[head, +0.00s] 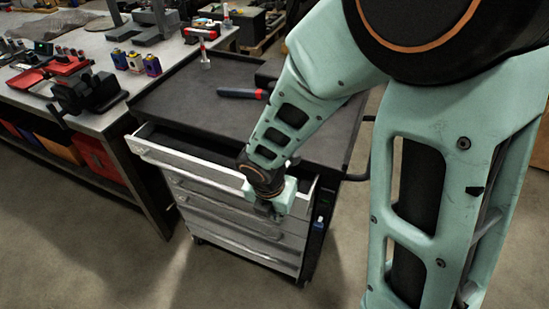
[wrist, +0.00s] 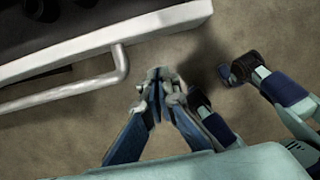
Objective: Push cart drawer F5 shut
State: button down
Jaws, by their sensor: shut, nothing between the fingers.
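The grey tool cart (head: 180,98) stands at centre with its top drawer (head: 185,158) pulled out; its dark inside shows behind the pale front. No drawer label is readable, so I cannot tell which is F5. My gripper (head: 266,210) is shut and empty at the right end of the open drawer's front, hiding part of it. In the wrist view, the drawer's pale front edge (wrist: 110,38) and bar handle (wrist: 122,68) lie at upper left. The shut fingertips (wrist: 159,80) are just outside the front, right of the handle's end, with a visible gap.
A workbench (head: 105,118) with a vise (head: 88,92) and small cans (head: 136,62) stands left of the cart. A blue-and-red-handled tool (head: 240,93) and a white tube (head: 205,60) rest on the cart top. The floor (head: 130,255) in front is clear.

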jog(key=shift+w+d+r, duration=0.15)
jog(key=shift+w+d, duration=0.15)
jog(key=shift+w, duration=0.5)
jog(key=shift+w+d+r, duration=0.1)
jog(key=shift+w+d, duration=0.2)
jog(key=shift+w, duration=0.45)
jog(key=w+d+p, duration=0.1)
jog(key=w, duration=0.1)
jog(key=w+d+p, duration=0.1)
jog(key=w+p, duration=0.1)
jog(key=w+d+p, duration=0.1)
jog(key=w, duration=0.2)
jog(key=shift+w+r, duration=0.1)
jog(key=shift+r, duration=0.05)
jog(key=shift+w+d+p, duration=0.2)
jog(key=shift+w+p, duration=0.2)
jog(key=shift+w, duration=0.1)
